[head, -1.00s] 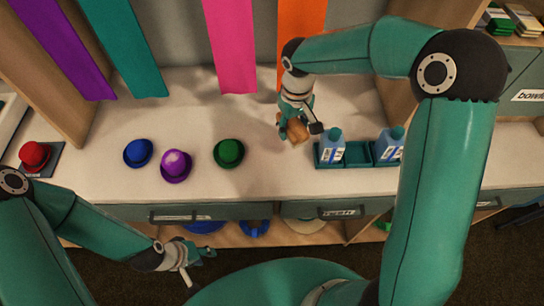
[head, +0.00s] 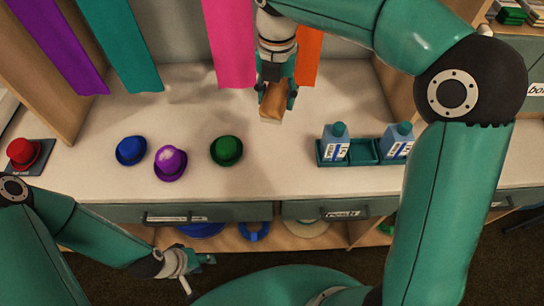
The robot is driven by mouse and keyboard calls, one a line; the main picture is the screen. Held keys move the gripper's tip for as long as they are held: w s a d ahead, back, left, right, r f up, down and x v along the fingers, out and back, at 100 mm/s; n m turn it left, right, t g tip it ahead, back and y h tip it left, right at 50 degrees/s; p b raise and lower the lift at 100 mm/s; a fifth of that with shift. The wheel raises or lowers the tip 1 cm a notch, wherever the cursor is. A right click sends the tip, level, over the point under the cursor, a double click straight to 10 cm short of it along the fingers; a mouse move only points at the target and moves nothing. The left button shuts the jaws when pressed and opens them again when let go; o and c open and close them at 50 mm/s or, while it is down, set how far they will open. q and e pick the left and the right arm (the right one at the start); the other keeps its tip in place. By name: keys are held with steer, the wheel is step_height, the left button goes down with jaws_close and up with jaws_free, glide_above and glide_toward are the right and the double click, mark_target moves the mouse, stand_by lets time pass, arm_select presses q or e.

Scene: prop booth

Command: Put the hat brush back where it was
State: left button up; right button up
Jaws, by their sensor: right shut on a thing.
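The hat brush (head: 271,108), a wooden block with a pale underside, is held in my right gripper (head: 276,93). The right gripper is shut on it and points down, over the back middle of the white counter (head: 320,105). The brush appears raised above the counter. A teal tray (head: 364,149) with compartments stands at the counter's right. A blue bottle (head: 335,142) stands in its left compartment and another bottle (head: 396,140) in its right one. The middle compartment looks empty. My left gripper (head: 203,259) is low in front of the counter, away from everything; its jaws are too small to judge.
A blue hat (head: 131,150), a purple hat (head: 170,163) with a pale patch and a green hat (head: 226,150) stand on the counter. A red hat (head: 23,152) sits on a dark pad at left. Coloured strips hang behind. Counter between green hat and tray is clear.

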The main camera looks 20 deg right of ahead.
mark_target(274, 154)
steer(key=shift+s+a+r+n, duration=0.15)
steer(key=shift+r+n, duration=0.1)
steer(key=shift+n, duration=0.35)
steer(key=shift+w+a+r+n, duration=0.1)
steer(key=shift+r+n, duration=0.1)
steer(key=shift+n, duration=0.4)
steer(key=shift+s+f+n, duration=0.1)
steer(key=shift+n, duration=0.2)
step_height(274, 154, down, 20)
steer(key=shift+r+b, duration=0.2)
steer(key=shift+b, duration=0.45)
steer(key=o, duration=1.1)
steer(key=shift+f, duration=0.1)
step_height(274, 154, up, 12)
steer(key=shift+r, duration=0.15)
